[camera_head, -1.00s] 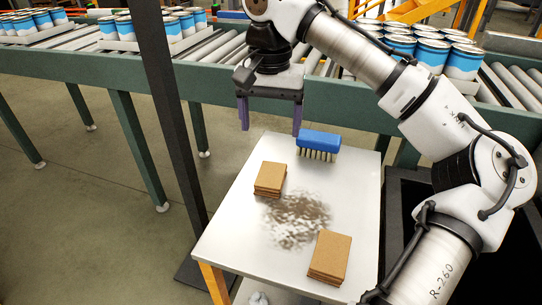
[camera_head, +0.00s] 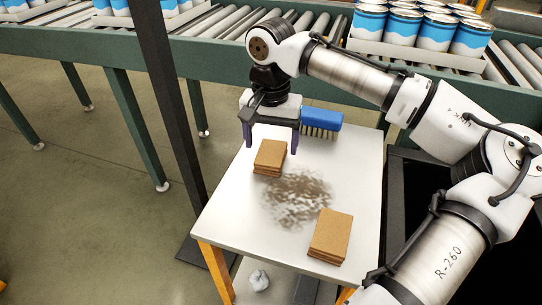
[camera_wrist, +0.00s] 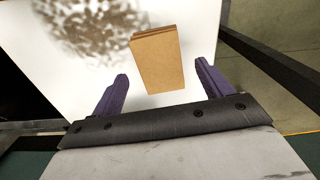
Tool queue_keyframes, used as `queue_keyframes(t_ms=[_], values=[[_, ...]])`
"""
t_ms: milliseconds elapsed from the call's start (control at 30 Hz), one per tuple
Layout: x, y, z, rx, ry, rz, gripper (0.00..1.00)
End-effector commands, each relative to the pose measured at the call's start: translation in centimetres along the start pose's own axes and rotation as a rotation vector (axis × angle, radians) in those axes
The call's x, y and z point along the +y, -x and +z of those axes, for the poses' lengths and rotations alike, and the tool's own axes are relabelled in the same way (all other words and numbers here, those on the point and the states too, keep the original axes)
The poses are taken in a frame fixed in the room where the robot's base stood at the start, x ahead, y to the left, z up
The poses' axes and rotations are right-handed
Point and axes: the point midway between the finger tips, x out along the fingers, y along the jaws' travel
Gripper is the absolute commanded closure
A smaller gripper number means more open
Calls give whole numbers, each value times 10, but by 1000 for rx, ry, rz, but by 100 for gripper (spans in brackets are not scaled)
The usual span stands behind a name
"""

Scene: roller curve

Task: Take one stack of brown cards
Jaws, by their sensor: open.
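Two stacks of brown cards lie on the white table (camera_head: 225,225). The far stack (camera_head: 270,155) is at the table's left side, and the near stack (camera_head: 330,234) is at the front right. My gripper (camera_head: 272,140) is open and empty, with its purple fingers pointing down above and just behind the far stack. In the wrist view, the far stack (camera_wrist: 158,62) shows ahead of and between the two fingertips (camera_wrist: 160,78). No contact with the cards is visible.
A blue brush (camera_head: 321,119) with pale bristles lies right of my gripper on the table. A dark smudge (camera_head: 297,198) marks the table between the stacks. A dark post (camera_head: 170,110) stands left of the table. A roller conveyor with cans (camera_head: 420,30) runs behind.

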Motion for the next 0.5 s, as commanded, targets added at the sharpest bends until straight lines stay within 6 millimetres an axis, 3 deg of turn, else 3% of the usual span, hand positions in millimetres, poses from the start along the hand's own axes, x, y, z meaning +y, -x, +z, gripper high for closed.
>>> queue_keyframes(t_ms=[167, 400, 500], values=[[0, -21, 0, 1, -1, 0, 22], [0, -23, 0, 2, -1, -1, 22], [0, -23, 0, 2, -1, -1, 32]])
